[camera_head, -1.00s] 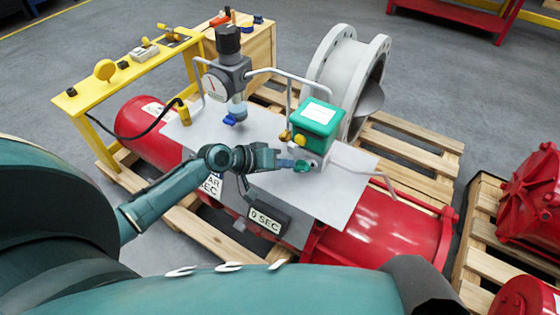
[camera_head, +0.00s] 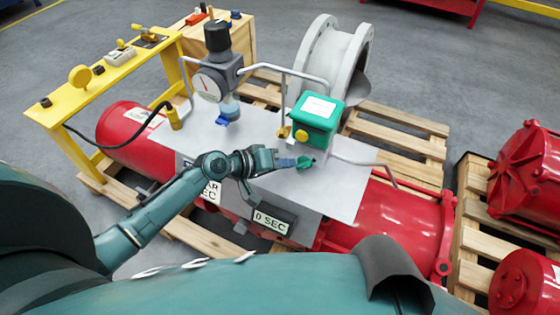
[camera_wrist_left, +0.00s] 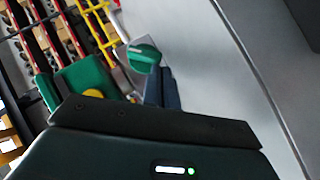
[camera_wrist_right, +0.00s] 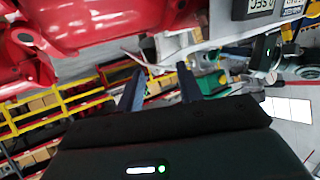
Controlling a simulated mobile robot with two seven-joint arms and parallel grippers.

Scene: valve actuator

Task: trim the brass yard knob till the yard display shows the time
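A brass-coloured fitting (camera_head: 283,132) shows beside the green box (camera_head: 319,119), but I cannot tell whether it is the yard knob. The box has a yellow button (camera_head: 301,136). A small display (camera_head: 270,222) on the front edge reads 0 SEC. A second plate (camera_head: 211,193) is partly hidden behind my left arm. My left gripper (camera_head: 293,162) has its fingers close together at a green knob (camera_head: 305,162); the knob (camera_wrist_left: 145,57) shows at the fingertips in the left wrist view. A firm hold is not visible. My right gripper (camera_wrist_right: 160,75) is open, its fingers apart and empty.
A pressure gauge (camera_head: 209,84) with a black top knob (camera_head: 217,37) stands at the back left. Thin grey pipes cross above the grey plate (camera_head: 345,190). A yellow stand (camera_head: 110,72) is at left, and a red cylinder (camera_head: 395,225) lies at right.

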